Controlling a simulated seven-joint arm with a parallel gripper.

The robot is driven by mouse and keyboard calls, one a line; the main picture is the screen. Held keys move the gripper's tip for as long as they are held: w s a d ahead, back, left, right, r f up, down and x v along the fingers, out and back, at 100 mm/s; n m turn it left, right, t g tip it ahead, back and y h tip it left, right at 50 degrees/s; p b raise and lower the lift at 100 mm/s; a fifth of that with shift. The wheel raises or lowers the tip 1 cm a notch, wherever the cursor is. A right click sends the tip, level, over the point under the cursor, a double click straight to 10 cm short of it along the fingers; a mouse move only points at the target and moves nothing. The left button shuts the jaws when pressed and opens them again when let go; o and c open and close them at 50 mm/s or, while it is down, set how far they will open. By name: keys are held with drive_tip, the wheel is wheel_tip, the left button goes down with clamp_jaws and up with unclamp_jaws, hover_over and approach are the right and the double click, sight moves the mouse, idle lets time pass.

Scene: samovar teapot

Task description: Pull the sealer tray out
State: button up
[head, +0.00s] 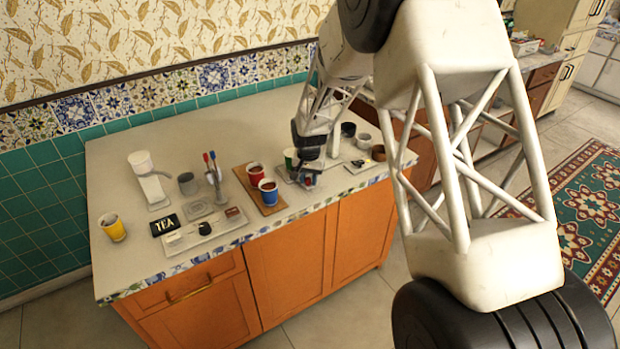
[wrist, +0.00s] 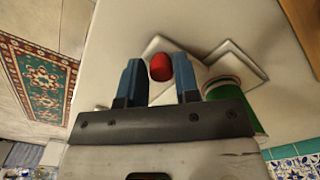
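My gripper (head: 308,180) is low over the front right of the counter, and in the wrist view its two blue fingers (wrist: 160,80) stand apart. A small red rounded piece (wrist: 160,67) lies between the fingertips and nearly spans the gap. I cannot tell whether the fingers press on it or only straddle it. Beyond the fingers is a pale flat tray-like piece (wrist: 208,68); I cannot tell whether the red piece belongs to it. In the head view my gripper and forearm hide most of this spot. I cannot clearly make out which piece is the sealer tray.
A green cup (head: 290,157) stands close to my gripper; it also shows in the wrist view (wrist: 232,95). Red (head: 256,174) and blue (head: 268,192) cups stand on a wooden board. A white stand (head: 148,180) and yellow cup (head: 112,227) are farther left. The rear counter is clear.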

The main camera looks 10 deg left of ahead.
drive_tip(key=shift+o, duration=1.4)
drive_tip(key=shift+r, duration=0.1)
drive_tip(key=shift+r, duration=3.75)
drive_tip(key=shift+d+r, duration=0.1)
